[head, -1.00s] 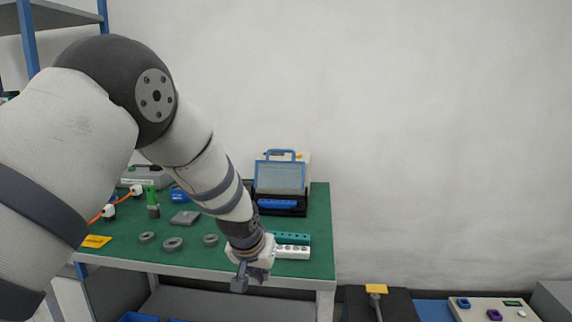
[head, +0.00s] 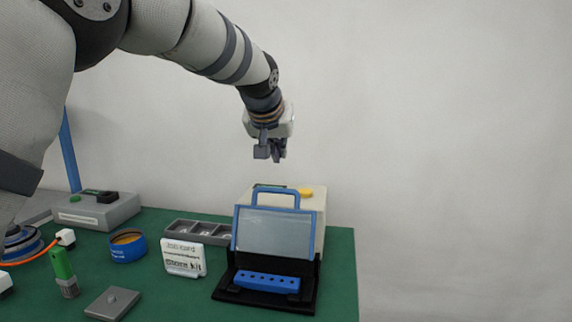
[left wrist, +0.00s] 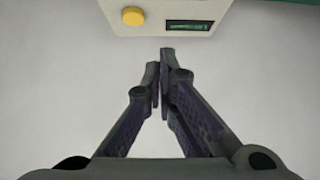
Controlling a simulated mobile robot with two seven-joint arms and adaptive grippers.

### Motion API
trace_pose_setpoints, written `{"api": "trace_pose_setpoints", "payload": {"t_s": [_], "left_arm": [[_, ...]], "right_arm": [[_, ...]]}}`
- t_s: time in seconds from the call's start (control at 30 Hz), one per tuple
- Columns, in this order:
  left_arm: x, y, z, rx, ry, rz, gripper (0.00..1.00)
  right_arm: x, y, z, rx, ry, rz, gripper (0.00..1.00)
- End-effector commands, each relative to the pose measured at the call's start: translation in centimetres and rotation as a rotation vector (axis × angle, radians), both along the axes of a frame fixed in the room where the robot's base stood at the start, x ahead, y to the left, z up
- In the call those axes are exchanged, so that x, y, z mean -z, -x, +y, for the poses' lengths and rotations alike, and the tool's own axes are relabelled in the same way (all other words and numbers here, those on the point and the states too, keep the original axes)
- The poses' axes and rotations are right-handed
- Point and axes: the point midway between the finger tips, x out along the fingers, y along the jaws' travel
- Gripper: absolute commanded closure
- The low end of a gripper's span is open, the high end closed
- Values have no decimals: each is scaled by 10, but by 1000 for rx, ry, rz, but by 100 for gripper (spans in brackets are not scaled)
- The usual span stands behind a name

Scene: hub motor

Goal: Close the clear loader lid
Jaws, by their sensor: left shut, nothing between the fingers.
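The clear loader lid (head: 275,232) stands raised in the head view, a clear panel in a blue frame with a blue handle (head: 290,190) on top. It is joined to a black loader base (head: 240,297) holding a blue block with a row of holes (head: 267,282). My left gripper (head: 270,155) is shut and empty, in the air above the loader and apart from the lid. In the left wrist view its fingertips (left wrist: 160,68) meet near a cream box. My right gripper is in neither view.
The cream box (head: 318,212) with a yellow button (left wrist: 133,16) stands behind the lid. A job card (head: 184,258), a grey tray (head: 198,231), a blue round container (head: 128,246) and a green-handled tool (head: 63,270) are to the left. The green table (head: 340,285) is bare at the right.

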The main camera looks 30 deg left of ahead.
Motion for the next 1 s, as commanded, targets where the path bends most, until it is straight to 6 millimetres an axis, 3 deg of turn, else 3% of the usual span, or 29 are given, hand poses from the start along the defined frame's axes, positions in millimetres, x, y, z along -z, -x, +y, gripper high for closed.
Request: {"api": "trace_pose_setpoints", "payload": {"t_s": [0.2,0.47,0.63,0.8,1.0], "left_arm": [[40,-31,8,-1,3,13,100],[75,-67,18,-1,2,11,100],[58,-41,11,1,-1,-10,100],[65,-29,8,-1,1,-5,100],[73,-27,7,-1,1,3,100]], "right_arm": [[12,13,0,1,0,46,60],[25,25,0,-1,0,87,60],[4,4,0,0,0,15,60],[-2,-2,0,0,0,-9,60],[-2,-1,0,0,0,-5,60]]}}
